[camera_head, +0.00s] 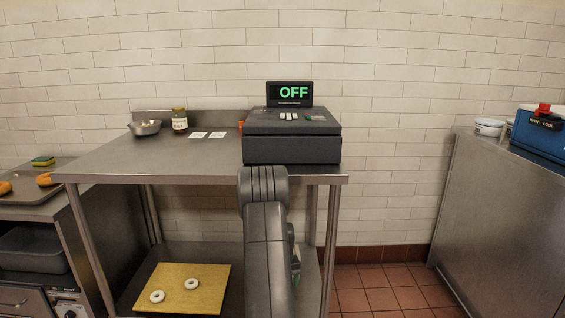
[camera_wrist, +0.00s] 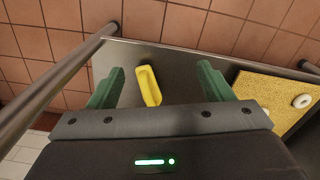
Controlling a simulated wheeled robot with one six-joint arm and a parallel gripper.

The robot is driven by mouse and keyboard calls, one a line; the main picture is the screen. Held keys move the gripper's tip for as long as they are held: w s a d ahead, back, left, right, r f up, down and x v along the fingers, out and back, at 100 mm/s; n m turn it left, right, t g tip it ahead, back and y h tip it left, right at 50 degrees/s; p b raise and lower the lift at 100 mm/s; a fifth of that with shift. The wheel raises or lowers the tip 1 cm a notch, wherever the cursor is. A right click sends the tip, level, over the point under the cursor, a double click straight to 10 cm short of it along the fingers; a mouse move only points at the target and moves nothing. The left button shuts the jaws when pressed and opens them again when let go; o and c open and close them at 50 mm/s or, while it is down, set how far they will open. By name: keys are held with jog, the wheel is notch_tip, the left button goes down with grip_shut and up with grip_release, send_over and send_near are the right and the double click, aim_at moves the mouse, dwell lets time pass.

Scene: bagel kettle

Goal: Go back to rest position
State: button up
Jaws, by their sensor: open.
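My gripper (camera_wrist: 160,88) shows in the wrist view with its two green fingers spread wide and nothing between them. It points down over the steel lower shelf (camera_wrist: 190,65). A small yellow object (camera_wrist: 149,86) lies on that shelf, seen between the fingers; I cannot tell how far below them it is. In the head view my arm reaches down in front of the steel table (camera_head: 200,168) and hides the gripper, apart from a small green part at its side.
A yellow board (camera_head: 178,287) with two white rings lies on the lower shelf. A steel cabinet (camera_head: 505,215) stands right; floor between is clear.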

jog(key=s+r+m+p, duration=0.1)
jog(key=s+r+p, duration=0.2)
jog(key=r, duration=0.6)
jog(key=s+r+m+p, duration=0.1)
jog(key=s+r+p, duration=0.3)
jog(key=r, duration=0.6)
jog(key=shift+s+m, duration=0.3)
jog(key=shift+s, duration=0.35)
